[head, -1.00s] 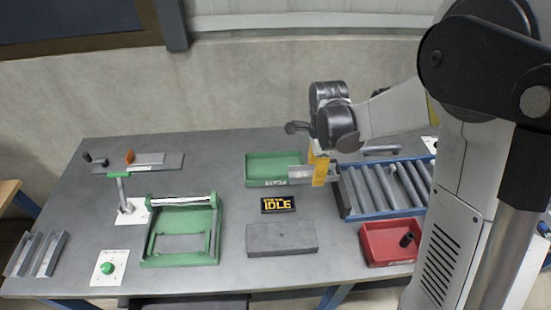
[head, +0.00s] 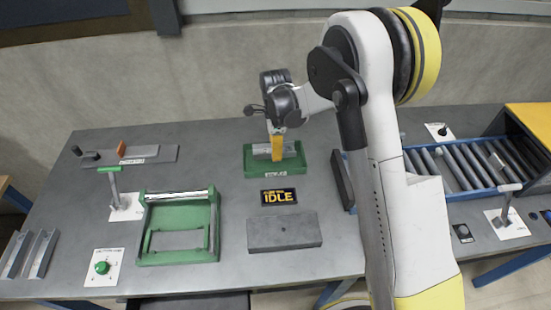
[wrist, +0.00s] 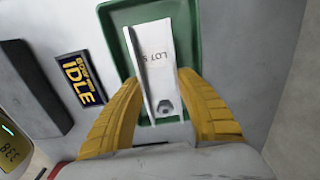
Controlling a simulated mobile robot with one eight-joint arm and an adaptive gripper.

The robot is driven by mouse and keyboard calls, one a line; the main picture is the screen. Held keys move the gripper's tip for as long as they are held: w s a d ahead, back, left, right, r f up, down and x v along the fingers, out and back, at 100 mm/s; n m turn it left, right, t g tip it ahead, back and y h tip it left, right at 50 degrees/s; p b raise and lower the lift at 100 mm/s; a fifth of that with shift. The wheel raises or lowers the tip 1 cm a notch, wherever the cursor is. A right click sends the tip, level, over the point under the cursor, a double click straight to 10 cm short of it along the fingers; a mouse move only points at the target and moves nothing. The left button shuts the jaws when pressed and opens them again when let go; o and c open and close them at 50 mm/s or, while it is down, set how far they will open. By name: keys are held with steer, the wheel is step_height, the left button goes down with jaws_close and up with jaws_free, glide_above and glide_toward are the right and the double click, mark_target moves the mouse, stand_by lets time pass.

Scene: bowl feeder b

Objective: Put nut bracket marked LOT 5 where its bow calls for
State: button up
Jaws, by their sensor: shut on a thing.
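My gripper (head: 277,148) is shut on the nut bracket (wrist: 153,55), its yellow fingers on either side of it in the wrist view. The bracket is a pale grey angled plate with "LOT 5" printed on it and a nut near its lower end. A bent-up flange runs along its left side. The bracket is at the green tray (head: 247,168), within the tray's outline in both views. I cannot tell whether it touches the tray floor. The tray's green rim (wrist: 107,45) surrounds it in the wrist view. No bow can be made out.
An IDLE display (head: 278,197) and a grey block (head: 285,231) lie in front of the tray. A green frame fixture (head: 148,230), a green-handled lever (head: 113,185) and a green knob (head: 102,267) are left. A roller conveyor (head: 460,160) is right, partly behind my arm.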

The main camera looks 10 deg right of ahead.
steer(key=shift+f+b, duration=0.6)
steer(key=shift+f, duration=1.4)
steer(key=shift+f, duration=0.15)
steer(key=o, duration=1.2)
step_height(320, 180, up, 13)
steer(key=p, duration=0.3)
steer(key=shift+f, duration=0.2)
